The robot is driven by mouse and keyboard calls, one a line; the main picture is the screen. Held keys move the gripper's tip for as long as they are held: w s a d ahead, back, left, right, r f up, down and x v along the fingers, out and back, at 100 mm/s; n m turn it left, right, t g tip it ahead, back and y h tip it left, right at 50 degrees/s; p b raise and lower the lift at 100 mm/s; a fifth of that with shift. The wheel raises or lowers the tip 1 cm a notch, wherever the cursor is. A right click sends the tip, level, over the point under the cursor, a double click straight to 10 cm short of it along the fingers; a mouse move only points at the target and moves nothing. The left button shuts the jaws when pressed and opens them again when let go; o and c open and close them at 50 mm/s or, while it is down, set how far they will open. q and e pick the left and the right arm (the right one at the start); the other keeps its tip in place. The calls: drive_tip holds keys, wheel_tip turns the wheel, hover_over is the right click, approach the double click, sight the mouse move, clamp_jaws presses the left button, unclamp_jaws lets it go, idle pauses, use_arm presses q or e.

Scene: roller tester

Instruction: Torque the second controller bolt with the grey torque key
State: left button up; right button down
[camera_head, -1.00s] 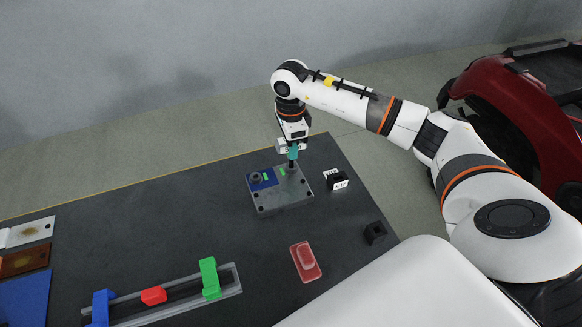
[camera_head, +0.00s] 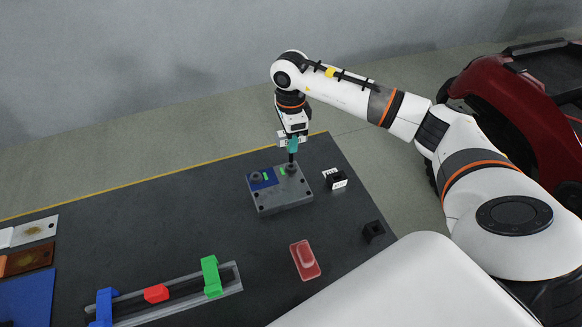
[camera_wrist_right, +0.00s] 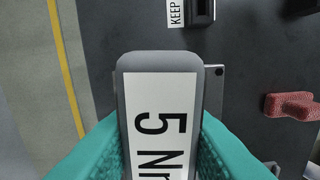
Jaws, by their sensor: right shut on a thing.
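The grey controller box (camera_head: 287,198) lies on the dark table, with a blue patch and small green marks on top. One dark round bolt (camera_head: 256,177) stands at its left. The other bolt (camera_head: 291,169) stands at its far right. My right gripper (camera_head: 293,144), with teal fingers, is shut on the grey torque key (camera_wrist_right: 121,85), whose white label reads "5 N…" in the right wrist view. The key's dark shaft (camera_head: 291,157) points down over the far-right bolt; I cannot tell if they touch. The key hides most of the controller in the wrist view. My left gripper is not in view.
A black holder with a white label (camera_head: 335,180) stands right of the controller. A black square socket (camera_head: 374,231) and a red piece (camera_head: 305,260) lie nearer. A rail with blue, red and green blocks (camera_head: 211,277) is at the front left. A yellow line edges the table's far side.

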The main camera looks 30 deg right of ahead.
drive_tip(key=shift+r+p, duration=1.1)
drive_tip(key=shift+r, duration=0.95)
drive_tip(key=shift+f, duration=0.1)
drive_tip(key=n+b, duration=0.2)
drive_tip(key=shift+f+n, duration=0.15)
drive_tip(key=shift+n, duration=0.15)
drive_tip(key=n+b, duration=0.1)
drive_tip(key=n, duration=0.1)
drive_tip(key=shift+n, duration=0.3)
drive_tip(key=shift+r+n, duration=0.25)
drive_tip(key=shift+n, duration=0.15)
